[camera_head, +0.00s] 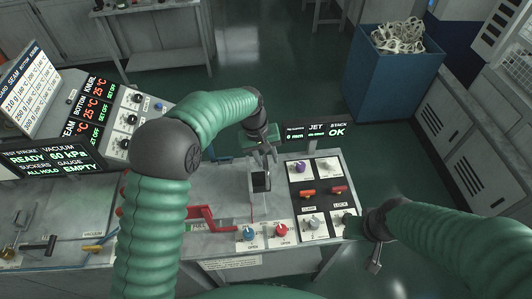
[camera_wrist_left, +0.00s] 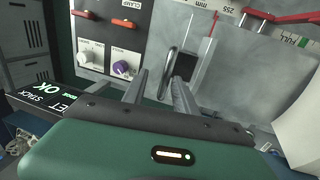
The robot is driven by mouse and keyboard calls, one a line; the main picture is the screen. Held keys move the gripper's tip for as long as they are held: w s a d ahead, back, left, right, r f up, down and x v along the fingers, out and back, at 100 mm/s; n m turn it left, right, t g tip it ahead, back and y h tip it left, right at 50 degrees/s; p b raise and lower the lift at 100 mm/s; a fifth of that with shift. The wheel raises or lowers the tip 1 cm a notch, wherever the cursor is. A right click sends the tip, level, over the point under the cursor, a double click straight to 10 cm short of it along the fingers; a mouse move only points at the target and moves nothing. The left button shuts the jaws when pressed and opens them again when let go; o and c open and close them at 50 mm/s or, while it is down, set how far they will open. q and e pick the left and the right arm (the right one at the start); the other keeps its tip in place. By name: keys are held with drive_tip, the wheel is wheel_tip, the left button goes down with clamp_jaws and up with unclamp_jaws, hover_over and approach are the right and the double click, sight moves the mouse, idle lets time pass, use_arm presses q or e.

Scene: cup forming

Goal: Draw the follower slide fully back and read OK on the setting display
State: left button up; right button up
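A gap shows beside the handle; firm contact cannot be made out. The black block also shows there (camera_wrist_left: 189,66), by a scale marked 255 mm. The setting display (camera_head: 317,131) shows JET and STACK OK, plus a small field that seems to read 0 mm. My right gripper (camera_head: 375,262) hangs beyond the bench's right edge.
The switch panel (camera_head: 317,194) with knobs and red switches is right of the block. A red lever (camera_head: 205,214) and blue and red knobs are in front. Left are lit displays (camera_head: 50,160). A blue bin (camera_head: 393,72) stands on the floor behind.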

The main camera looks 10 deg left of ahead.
use_arm(q)
drive_tip(key=shift+w+a+r, duration=0.1)
drive_tip(key=shift+a+r, duration=0.1)
drive_tip(key=shift+r, duration=0.2)
wheel_tip(320, 180, up, 16)
drive_tip(key=a+b, duration=0.2)
drive_tip(key=shift+s+a+f+b, duration=0.25)
drive_tip(key=shift+s+a+b, duration=0.1)
drive_tip(key=shift+s+b, duration=0.1)
